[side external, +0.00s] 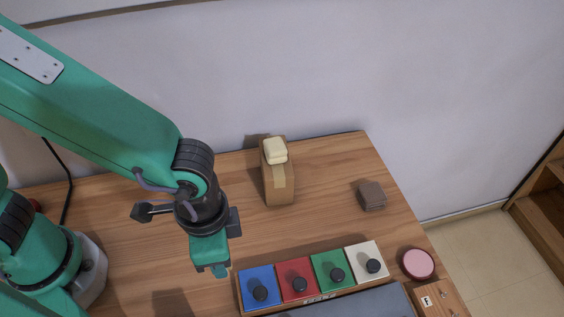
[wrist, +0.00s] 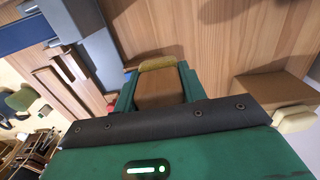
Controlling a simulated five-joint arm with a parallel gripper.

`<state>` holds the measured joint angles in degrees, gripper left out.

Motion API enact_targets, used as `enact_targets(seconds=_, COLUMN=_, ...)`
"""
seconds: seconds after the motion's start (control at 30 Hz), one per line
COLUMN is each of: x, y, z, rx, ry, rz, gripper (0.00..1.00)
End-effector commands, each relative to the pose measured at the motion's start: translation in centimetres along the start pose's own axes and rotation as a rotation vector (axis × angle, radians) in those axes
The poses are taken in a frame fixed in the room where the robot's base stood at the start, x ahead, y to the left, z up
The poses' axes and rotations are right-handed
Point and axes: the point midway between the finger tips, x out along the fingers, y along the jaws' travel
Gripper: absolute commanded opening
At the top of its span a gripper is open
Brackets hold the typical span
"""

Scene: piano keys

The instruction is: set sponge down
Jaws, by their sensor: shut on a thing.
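My gripper (side external: 216,268) points down over the table, left of the blue key. In the wrist view its two green fingers (wrist: 160,92) are shut on the sponge (wrist: 158,64), a brown block with a yellowish strip along its far edge. In the side view the gripper hides the sponge. I cannot tell whether the sponge touches the table.
A row of blue, red, green and white keys (side external: 302,286) lies right of my gripper. A cardboard box (side external: 280,188) with a cream block (side external: 275,150) on top stands behind. A brown block (side external: 371,195) and a pink disc (side external: 418,264) are farther right. The table (side external: 325,205) between is bare.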

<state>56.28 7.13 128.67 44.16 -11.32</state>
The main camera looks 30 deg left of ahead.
Motion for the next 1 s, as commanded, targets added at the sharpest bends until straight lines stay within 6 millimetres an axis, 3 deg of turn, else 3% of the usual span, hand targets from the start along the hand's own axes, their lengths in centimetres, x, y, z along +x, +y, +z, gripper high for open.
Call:
enact_targets(seconds=0.5, x=4.7, y=-6.8, z=-3.8, rx=-0.002, ry=-0.001, rz=0.0, gripper=0.19)
enact_targets(seconds=1.0, x=6.2, y=-7.5, z=-4.2, rx=0.001, ry=-0.003, rz=0.0, gripper=0.19)
